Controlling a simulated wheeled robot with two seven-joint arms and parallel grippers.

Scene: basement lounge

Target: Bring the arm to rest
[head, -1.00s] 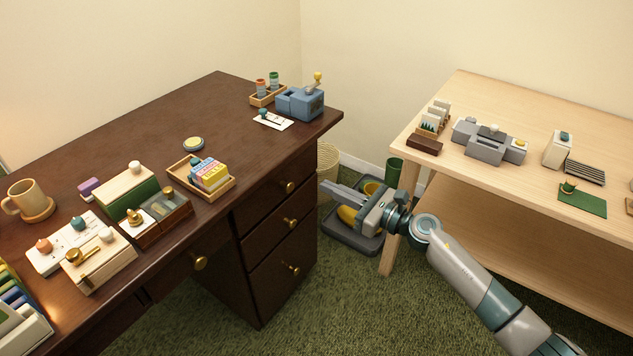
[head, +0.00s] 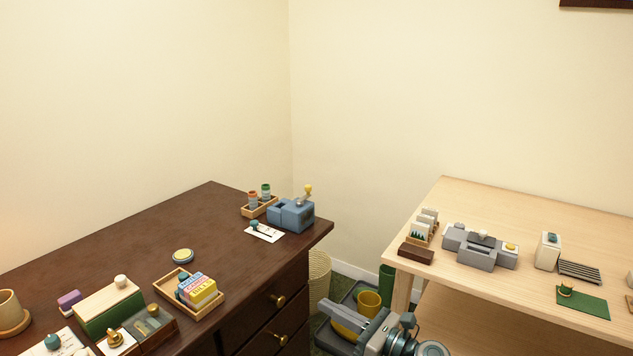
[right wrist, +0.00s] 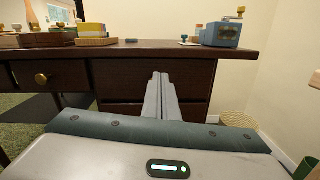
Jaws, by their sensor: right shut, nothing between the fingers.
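My right gripper (head: 345,315) shows low in the head view, in the gap between the dark desk (head: 130,227) and the light wood table (head: 560,211). Its fingers are shut with nothing between them and point left toward the desk. In the right wrist view the closed fingers (right wrist: 161,97) point at the desk's drawer fronts, below the desktop. They appear apart from the drawers. Most of my right arm is below the head view's lower edge. My left gripper is not in view.
The desk holds a blue sharpener-like device (head: 291,214), a wooden tray with small boxes (head: 190,292) and a green box (head: 108,306). The light table holds a grey device (head: 480,246).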

